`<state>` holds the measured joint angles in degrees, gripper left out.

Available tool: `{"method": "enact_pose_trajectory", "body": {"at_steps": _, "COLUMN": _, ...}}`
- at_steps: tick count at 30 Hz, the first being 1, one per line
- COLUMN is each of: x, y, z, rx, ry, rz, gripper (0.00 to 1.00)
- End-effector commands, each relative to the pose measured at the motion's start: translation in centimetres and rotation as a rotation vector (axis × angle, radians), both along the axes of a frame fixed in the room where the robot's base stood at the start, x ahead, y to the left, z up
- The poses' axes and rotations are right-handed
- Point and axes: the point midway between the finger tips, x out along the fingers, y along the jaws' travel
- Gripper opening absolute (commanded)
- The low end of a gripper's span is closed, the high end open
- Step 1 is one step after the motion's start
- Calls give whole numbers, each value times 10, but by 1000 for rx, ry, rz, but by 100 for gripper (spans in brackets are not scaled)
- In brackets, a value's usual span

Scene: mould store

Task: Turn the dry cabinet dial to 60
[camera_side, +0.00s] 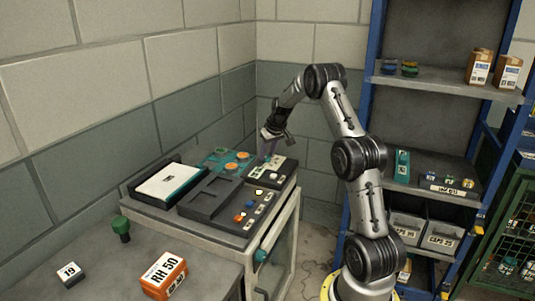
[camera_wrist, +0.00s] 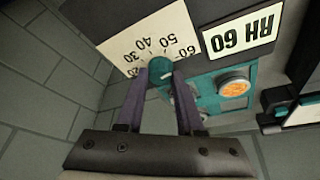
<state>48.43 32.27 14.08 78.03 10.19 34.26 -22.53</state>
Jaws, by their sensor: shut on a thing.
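The teal dial knob (camera_wrist: 160,74) shows in the wrist view between my two purple fingers. My gripper (camera_wrist: 161,82) is shut on it, one finger on each side. A cream scale card (camera_wrist: 140,38) lies by the dial, with the numbers 30, 40, 50 and 60 readable. Which number the dial points at cannot be made out. A plate reading RH 60 (camera_wrist: 239,33) sits beside the scale. In the side view my gripper (camera_side: 268,152) reaches down at the back of the dry cabinet's top (camera_side: 215,232), and the dial is hidden there.
Teal panels with orange round knobs (camera_wrist: 234,87) lie close to my fingers. A white-topped unit (camera_side: 167,182) and a dark tray (camera_side: 212,197) share the cabinet top. Block walls close off the back; blue shelving (camera_side: 440,90) stands right.

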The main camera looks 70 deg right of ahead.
Motion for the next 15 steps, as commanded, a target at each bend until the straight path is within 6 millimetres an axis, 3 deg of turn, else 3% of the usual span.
{"method": "enact_pose_trajectory", "body": {"at_steps": 10, "x": -1, "y": 0, "z": -1, "rx": 1, "ry": 1, "rz": -14, "gripper": 0}}
{"method": "enact_pose_trajectory", "body": {"at_steps": 11, "x": -1, "y": 0, "z": -1, "rx": 1, "ry": 1, "rz": -14, "gripper": 38}}
{"method": "enact_pose_trajectory", "body": {"at_steps": 15, "x": 0, "y": 0, "z": -1, "rx": 1, "ry": 0, "rz": -13, "gripper": 63}}
